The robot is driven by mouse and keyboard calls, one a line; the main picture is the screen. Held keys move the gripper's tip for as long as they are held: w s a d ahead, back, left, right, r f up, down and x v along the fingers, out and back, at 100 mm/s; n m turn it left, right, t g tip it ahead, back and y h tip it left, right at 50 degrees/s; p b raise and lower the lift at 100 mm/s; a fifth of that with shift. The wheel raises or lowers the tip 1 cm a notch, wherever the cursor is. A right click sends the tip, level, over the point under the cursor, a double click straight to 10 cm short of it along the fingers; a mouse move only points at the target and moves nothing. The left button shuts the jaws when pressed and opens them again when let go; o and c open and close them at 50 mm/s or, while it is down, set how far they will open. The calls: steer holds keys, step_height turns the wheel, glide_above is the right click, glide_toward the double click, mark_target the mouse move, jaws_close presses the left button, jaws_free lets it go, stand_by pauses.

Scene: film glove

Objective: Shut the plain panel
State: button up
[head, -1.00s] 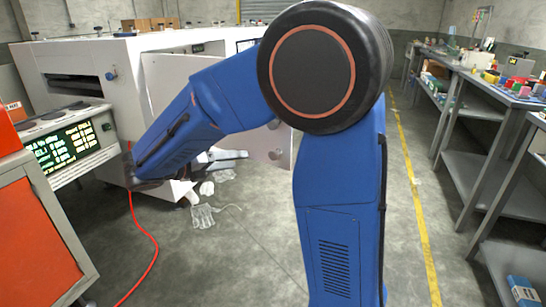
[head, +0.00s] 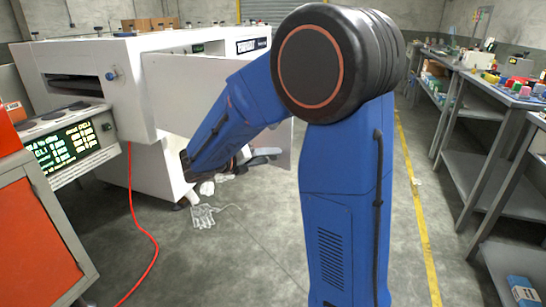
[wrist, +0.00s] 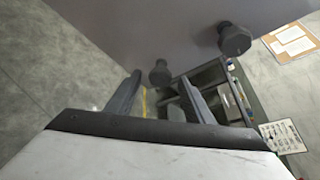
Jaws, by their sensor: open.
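The plain panel (head: 175,90) is a pale flat door standing swung out from the white machine in the head view, partly hidden behind my arm. In the wrist view a grey flat surface, which looks like the panel (wrist: 150,30), fills the top, with two dark knobs (wrist: 234,39) on it. My gripper (wrist: 160,98) is open and empty, its fingertips close to the panel's knob side. One knob shows just beyond and between the fingers; I cannot tell whether they touch. In the head view the gripper (head: 262,155) is low by the panel's free end, partly hidden by my arm.
The white machine (head: 85,60) stands at left, with a lit display (head: 72,142) and an orange cabinet (head: 40,235) before it. A clear glove (head: 203,215) and a red cable (head: 145,235) lie on the floor.

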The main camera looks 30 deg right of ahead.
mark_target(273, 160)
steer(key=shift+x, duration=1.65)
jaws_close()
steer(key=shift+d, duration=0.1)
